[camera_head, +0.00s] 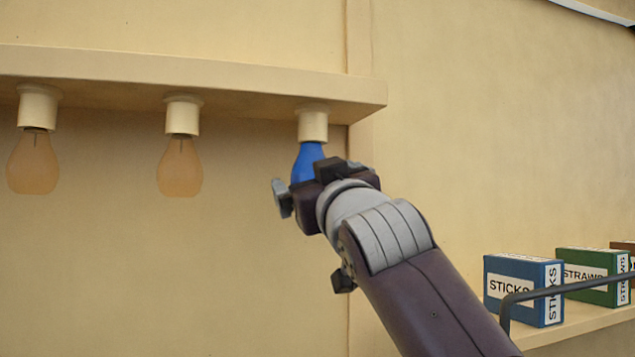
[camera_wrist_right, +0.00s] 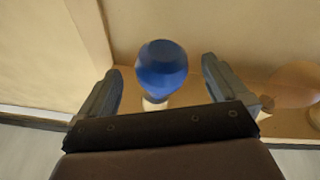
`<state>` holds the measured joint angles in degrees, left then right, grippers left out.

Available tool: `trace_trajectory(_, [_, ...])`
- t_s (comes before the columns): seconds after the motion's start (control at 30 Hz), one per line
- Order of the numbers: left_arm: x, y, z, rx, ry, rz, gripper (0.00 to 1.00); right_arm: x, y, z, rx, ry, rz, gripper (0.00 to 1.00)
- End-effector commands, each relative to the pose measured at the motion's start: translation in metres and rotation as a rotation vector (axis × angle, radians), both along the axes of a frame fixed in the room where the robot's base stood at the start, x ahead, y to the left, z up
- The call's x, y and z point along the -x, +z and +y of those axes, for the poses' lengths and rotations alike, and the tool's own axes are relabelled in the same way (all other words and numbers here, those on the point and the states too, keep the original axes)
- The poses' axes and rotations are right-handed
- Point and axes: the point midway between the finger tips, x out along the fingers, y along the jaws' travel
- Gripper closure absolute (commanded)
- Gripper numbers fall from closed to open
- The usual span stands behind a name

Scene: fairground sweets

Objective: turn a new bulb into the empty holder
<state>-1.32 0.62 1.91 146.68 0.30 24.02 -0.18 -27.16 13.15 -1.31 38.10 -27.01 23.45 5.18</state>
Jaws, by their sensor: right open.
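A blue bulb (camera_head: 308,160) hangs upright, neck up, in the right-hand cream holder (camera_head: 313,125) under the shelf. My right gripper (camera_head: 298,188) is just below and in front of it, hiding the bulb's lower part. In the right wrist view the blue bulb (camera_wrist_right: 161,68) sits between the two spread fingers (camera_wrist_right: 162,85), with a gap on each side. The holder (camera_wrist_right: 155,104) shows beyond the bulb. I cannot tell how far the bulb is turned in. My left gripper is not in view.
Two amber bulbs (camera_head: 33,163) (camera_head: 180,167) hang in the other holders to the left. The shelf (camera_head: 230,95) is close above my gripper. A blue sticks box (camera_head: 508,284) and a green straws box (camera_head: 590,266) stand on a lower ledge at right, behind a dark rail (camera_head: 565,289).

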Motion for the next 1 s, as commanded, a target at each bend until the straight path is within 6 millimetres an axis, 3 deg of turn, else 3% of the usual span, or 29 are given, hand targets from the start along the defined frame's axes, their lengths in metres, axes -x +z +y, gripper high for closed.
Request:
trace_trajectory(0.37, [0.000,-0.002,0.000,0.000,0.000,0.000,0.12,-0.001,-0.002,0.002,0.002,-0.007,0.003,0.00])
trace_trajectory(0.47, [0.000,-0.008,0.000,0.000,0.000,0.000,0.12,-0.001,-0.005,0.006,0.004,-0.079,0.001,0.00])
trace_trajectory(0.7, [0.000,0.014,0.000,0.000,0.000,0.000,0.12,0.000,0.003,0.012,-0.001,-0.373,0.005,0.00])
trace_trajectory(1.0, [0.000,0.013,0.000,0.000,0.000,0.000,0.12,0.001,-0.001,0.010,-0.002,-0.420,0.002,0.00])
